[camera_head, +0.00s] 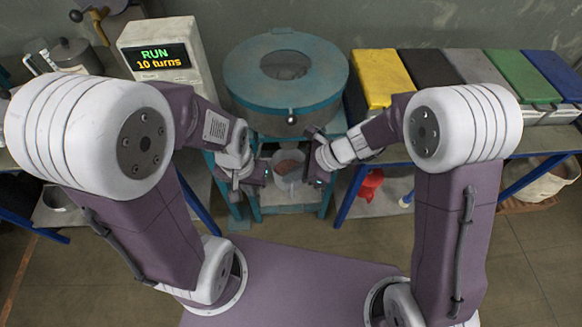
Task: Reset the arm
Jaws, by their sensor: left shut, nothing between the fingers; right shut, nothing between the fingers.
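My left arm comes in from the left, and its gripper (260,175) is shut and empty just left of a clear cup (288,184). My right arm comes in from the right, and its gripper (317,176) is shut and empty just right of the same cup. The cup holds something reddish brown and sits below the round teal machine (245,75). Whether either gripper touches the cup, I cannot tell. Each gripper's fingertips are small and partly hidden.
A white box with a display (157,58) reading "RUN 10 turns" stands at the left. A row of bins with yellow (382,78), black, grey, green and blue lids stands on the right table. A red funnel-like item (370,184) is below. The floor (540,250) at the right front is clear.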

